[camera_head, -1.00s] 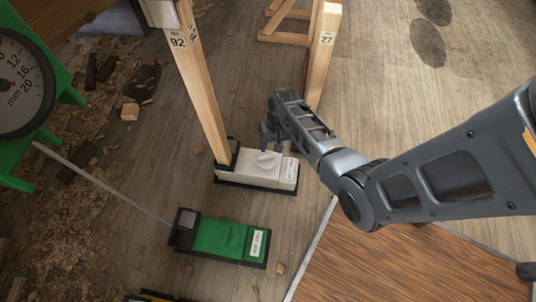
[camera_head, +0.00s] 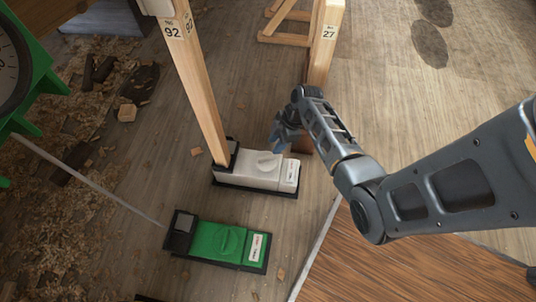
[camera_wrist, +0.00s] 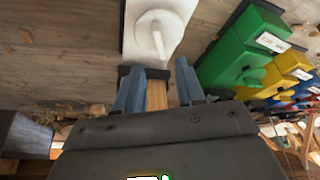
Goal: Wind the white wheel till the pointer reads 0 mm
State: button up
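The white wheel (camera_head: 268,162), a round knob with a raised bar handle, sits on top of a white box (camera_head: 245,177) on the floor. In the wrist view the wheel (camera_wrist: 150,40) shows just beyond my fingers. My gripper (camera_head: 284,138) hangs close above and beyond the wheel, apart from it. In the wrist view my gripper (camera_wrist: 158,88) has its two fingers spread with nothing held between them. A green-framed dial (camera_head: 8,70) is cut off by the left edge; its pointer and reading are not in view.
A wooden post marked 92 (camera_head: 195,80) rises at the white box's left end. A post marked 27 (camera_head: 325,50) stands behind my gripper. A green box (camera_head: 220,238) with its own knob lies in front. Wood chips litter the floor at left.

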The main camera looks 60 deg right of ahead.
aim_at(266, 157)
jog(key=b+x, duration=0.3)
jog(key=x, duration=0.4)
jog(key=shift+w+a+f, duration=0.1)
jog(key=shift+w+f, duration=0.05)
jog(key=shift+f, duration=0.1)
grip_shut()
